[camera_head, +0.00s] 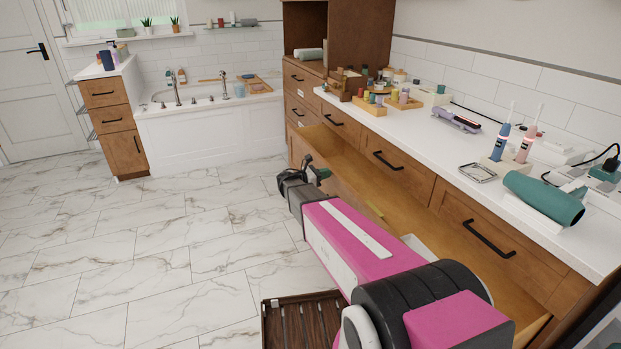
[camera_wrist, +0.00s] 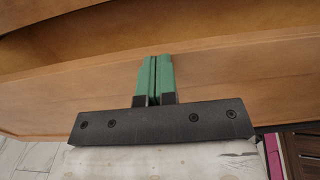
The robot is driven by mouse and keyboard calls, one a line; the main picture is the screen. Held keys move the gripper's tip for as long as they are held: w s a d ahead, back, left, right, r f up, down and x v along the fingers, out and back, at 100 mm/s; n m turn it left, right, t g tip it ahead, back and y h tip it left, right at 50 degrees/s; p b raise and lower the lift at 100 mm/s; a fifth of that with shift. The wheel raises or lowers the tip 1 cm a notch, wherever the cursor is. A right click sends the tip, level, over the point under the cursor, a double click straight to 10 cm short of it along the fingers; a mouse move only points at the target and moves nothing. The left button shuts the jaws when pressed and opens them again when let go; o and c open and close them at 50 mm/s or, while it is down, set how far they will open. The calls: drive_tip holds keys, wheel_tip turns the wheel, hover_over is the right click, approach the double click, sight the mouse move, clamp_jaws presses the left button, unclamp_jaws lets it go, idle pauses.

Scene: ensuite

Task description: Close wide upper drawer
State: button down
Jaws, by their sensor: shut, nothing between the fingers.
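The wide upper drawer (camera_head: 350,186) is pulled out from the long wooden vanity, below the row of small front panels under the white counter. Its inside shows, and my arm hides much of its front. My gripper (camera_head: 321,174) is at the drawer's far end, by the front panel. In the wrist view my gripper's green fingers (camera_wrist: 157,62) are pressed together with nothing between them. They lie over the drawer's wooden panel (camera_wrist: 235,85), which runs across the picture. I cannot tell whether the fingertips touch the wood.
The white counter (camera_head: 440,130) holds bottles, toothbrushes and a teal hair dryer (camera_head: 545,199). A dark slatted thing (camera_head: 303,320) is on the floor near my base. The marble floor (camera_head: 150,240) to the left is clear. A bathtub (camera_head: 215,125) and small cabinet (camera_head: 112,120) stand at the back.

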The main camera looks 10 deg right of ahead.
drive_tip(key=x, duration=1.5)
drive_tip(key=shift+w+d, duration=0.2)
drive_tip(key=shift+d, duration=0.1)
